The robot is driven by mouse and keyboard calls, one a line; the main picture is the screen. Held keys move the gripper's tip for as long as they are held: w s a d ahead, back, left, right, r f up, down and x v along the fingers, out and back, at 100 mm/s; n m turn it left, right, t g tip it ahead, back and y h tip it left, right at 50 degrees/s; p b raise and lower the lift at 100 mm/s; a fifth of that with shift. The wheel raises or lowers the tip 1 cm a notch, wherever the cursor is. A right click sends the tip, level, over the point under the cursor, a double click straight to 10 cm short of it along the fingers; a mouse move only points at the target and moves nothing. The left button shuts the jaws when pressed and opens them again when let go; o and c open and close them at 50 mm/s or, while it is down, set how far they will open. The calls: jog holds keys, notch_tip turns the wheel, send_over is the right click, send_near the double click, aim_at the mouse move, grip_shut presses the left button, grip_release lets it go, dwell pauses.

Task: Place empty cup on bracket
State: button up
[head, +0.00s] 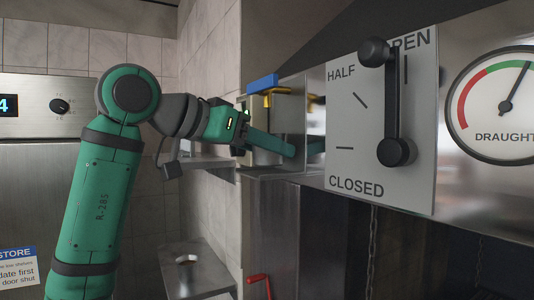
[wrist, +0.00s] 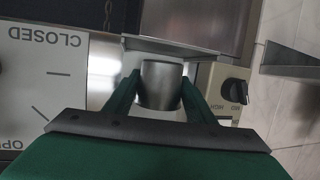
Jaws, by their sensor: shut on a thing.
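A grey metal cup (wrist: 160,84) sits between the two green fingers of my gripper (wrist: 158,92) in the wrist view. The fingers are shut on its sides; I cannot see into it.
A lever panel (head: 347,170) marked HALF and CLOSED and a draught gauge (head: 505,105) stand right of my gripper. A steel ledge (wrist: 165,48) lies just beyond the cup. A knob (wrist: 234,91) is at its right. A red handle (head: 260,282) sticks out lower down.

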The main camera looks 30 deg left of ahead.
jog(key=shift+f, duration=0.55)
jog(key=shift+f, duration=0.1)
jog(key=o, duration=1.1)
jog(key=shift+f, duration=0.1)
jog(key=shift+s+r, duration=0.2)
jog(key=shift+r, duration=0.1)
jog(key=v, duration=1.1)
jog(key=shift+s, duration=0.3)
